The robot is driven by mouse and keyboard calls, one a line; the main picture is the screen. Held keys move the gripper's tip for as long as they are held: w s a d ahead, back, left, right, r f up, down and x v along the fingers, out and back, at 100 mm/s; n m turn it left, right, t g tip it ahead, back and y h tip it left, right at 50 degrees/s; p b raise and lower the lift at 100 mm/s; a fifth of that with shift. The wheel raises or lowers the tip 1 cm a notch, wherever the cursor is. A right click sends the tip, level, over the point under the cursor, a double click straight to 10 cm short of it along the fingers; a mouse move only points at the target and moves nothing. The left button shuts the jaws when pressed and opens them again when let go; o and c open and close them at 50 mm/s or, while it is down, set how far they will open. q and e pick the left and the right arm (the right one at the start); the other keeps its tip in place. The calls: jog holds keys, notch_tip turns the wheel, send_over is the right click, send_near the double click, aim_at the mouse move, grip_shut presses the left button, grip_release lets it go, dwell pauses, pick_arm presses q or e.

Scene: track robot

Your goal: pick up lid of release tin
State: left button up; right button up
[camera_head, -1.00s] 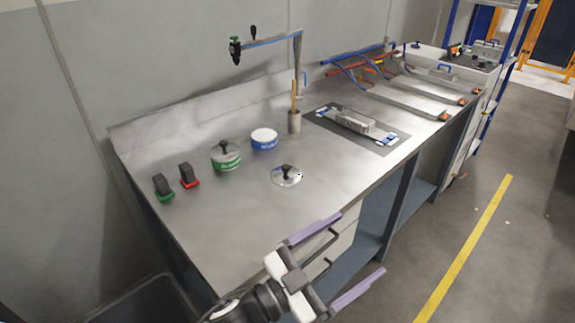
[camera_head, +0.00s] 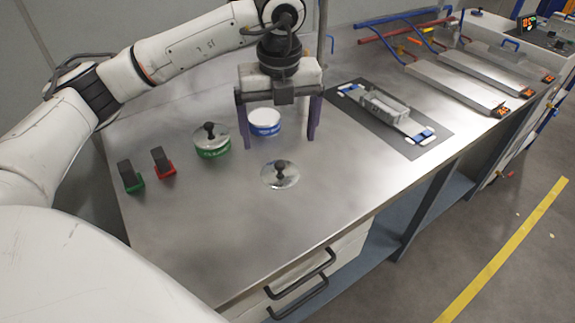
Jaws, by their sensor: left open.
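A round metal lid with a black knob (camera_head: 280,175) lies flat on the steel bench. A tin with a green band (camera_head: 213,149) stands at its left, with a lid and black knob on top. A tin with a blue band (camera_head: 265,127) and a white top, with no knobbed lid on it, stands behind the loose lid. I cannot read the labels surely. My left gripper (camera_head: 280,143) is open, pointing down, its purple fingers apart and empty. In the picture it frames the blue tin, just behind the loose lid; its height is hard to tell. My right gripper is out of view.
Two small black-handled items, one green (camera_head: 130,178) and one red (camera_head: 162,163), stand at the left. A dark mat (camera_head: 432,143) with a metal part (camera_head: 383,106) lies at the right. Flat metal plates (camera_head: 457,87) lie beyond. The bench front is clear.

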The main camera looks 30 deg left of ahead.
aim_at(280, 164)
pick_arm(q)
jog(key=f, duration=0.3)
jog(key=shift+a+f, duration=0.2)
jog(key=shift+f, duration=0.15)
jog(key=shift+w+f+p, duration=0.2)
jog(key=shift+f+p, duration=0.5)
jog(key=shift+f, duration=2.25)
jog(key=shift+d, duration=0.1)
jog(key=c, duration=1.1)
